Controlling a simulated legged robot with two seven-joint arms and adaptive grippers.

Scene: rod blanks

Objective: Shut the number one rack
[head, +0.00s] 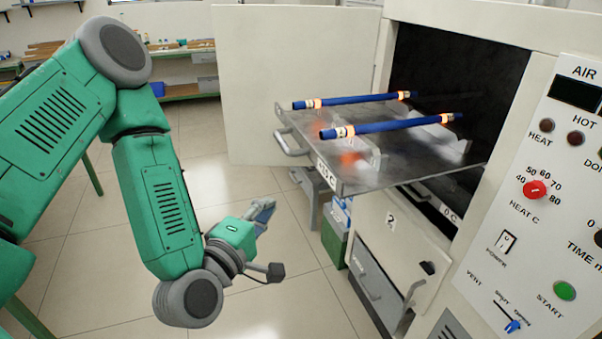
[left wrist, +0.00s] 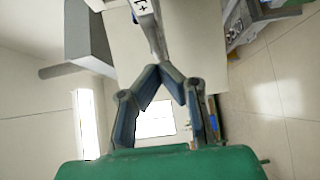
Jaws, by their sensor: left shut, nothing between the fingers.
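The rack (head: 380,165) is a flat metal tray drawn out of the cabinet's dark opening. Its front edge carries a bar handle (head: 291,145) and a small label, too small to read surely. Two blue rods with orange and white bands lie across supports on it, a far rod (head: 350,101) and a near rod (head: 390,126). My left gripper (head: 265,211) is shut and empty, below and left of the rack's front edge, apart from it. In the left wrist view its fingertips (left wrist: 165,72) meet near a labelled edge (left wrist: 145,8). My right gripper is out of view.
The cabinet's white door (head: 285,75) stands open behind the rack. A control panel (head: 540,210) is at right. A green crate (head: 334,242) stands on the floor. Floor at left is clear.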

